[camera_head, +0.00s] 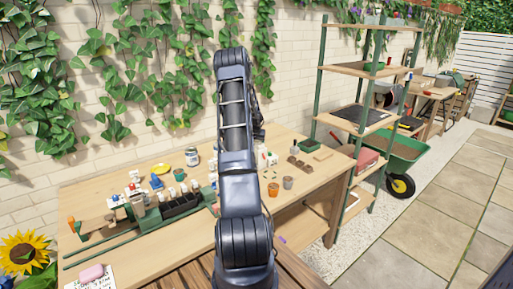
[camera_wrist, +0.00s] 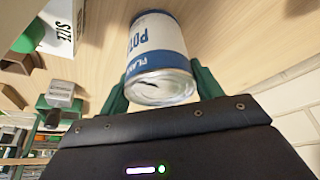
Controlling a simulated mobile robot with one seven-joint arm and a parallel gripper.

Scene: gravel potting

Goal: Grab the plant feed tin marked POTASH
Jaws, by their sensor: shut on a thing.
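The tin (camera_wrist: 158,38) has a blue and white label reading "PLAN…" and "POT…", with the rest of the words out of sight. In the wrist view it sits between the two green fingers of my gripper (camera_wrist: 161,82), which are shut on its sides. Its metal end faces the camera. I cannot tell whether it touches the wooden surface. In the head view my arm hides my gripper and the held tin.
Another labelled can (camera_head: 192,157) stands on the workbench (camera_head: 232,232) beside a yellow dish (camera_head: 161,168). A white printed box (camera_wrist: 62,27) is near the held tin. A shelf rack (camera_head: 362,70) stands right.

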